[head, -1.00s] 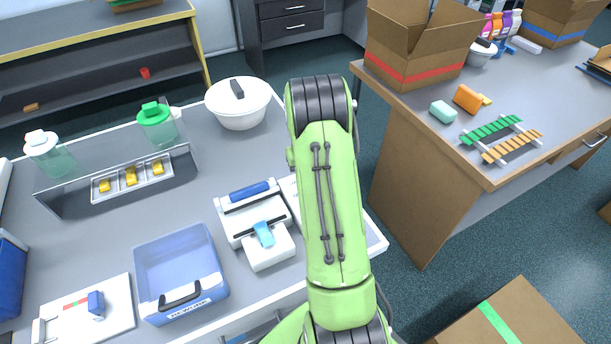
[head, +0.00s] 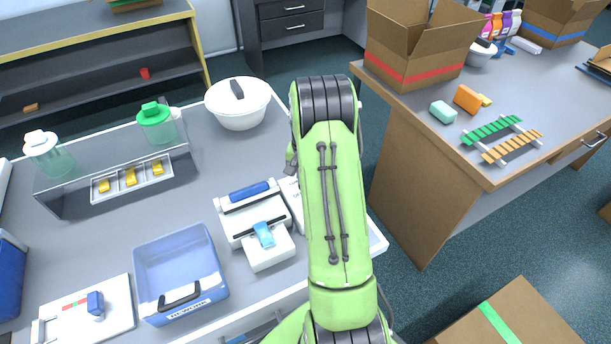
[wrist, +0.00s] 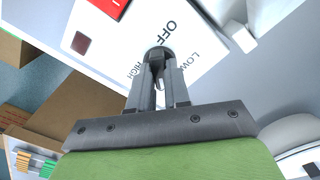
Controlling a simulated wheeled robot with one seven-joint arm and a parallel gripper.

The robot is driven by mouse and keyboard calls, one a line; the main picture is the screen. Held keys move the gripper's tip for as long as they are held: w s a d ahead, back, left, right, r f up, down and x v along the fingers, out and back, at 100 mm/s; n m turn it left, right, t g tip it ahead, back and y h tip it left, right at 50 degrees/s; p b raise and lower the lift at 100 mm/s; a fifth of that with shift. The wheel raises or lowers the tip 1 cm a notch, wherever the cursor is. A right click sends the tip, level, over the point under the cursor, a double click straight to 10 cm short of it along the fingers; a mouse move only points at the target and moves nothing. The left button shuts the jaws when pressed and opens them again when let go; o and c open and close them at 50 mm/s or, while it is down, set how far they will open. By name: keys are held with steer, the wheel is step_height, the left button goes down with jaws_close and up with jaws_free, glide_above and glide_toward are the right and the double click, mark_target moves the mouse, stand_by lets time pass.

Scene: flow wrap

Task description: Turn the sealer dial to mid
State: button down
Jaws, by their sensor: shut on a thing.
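The white sealer panel (wrist: 195,25) fills the top of the wrist view, with OFF, LOW and HIGH printed around the dial (wrist: 157,52). My gripper (wrist: 158,68) is shut on the dial, whose small dark knob lies between the fingertips. The fingers hide most of the knob, so I cannot tell which mark it points to. In the head view my green arm hides my gripper and the dial. A white sealing machine with a blue bar (head: 255,222) stands just left of the arm.
A red switch (wrist: 110,6) and a small dark red square (wrist: 81,43) sit on the panel near the dial. A wooden desk (head: 420,190) stands to the right.

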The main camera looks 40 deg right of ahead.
steer(key=shift+w+r, duration=0.1)
steer(key=c, duration=1.1)
jaws_free()
step_height(320, 180, up, 16)
steer(key=shift+f+p, duration=0.2)
steer(key=shift+p, duration=1.05)
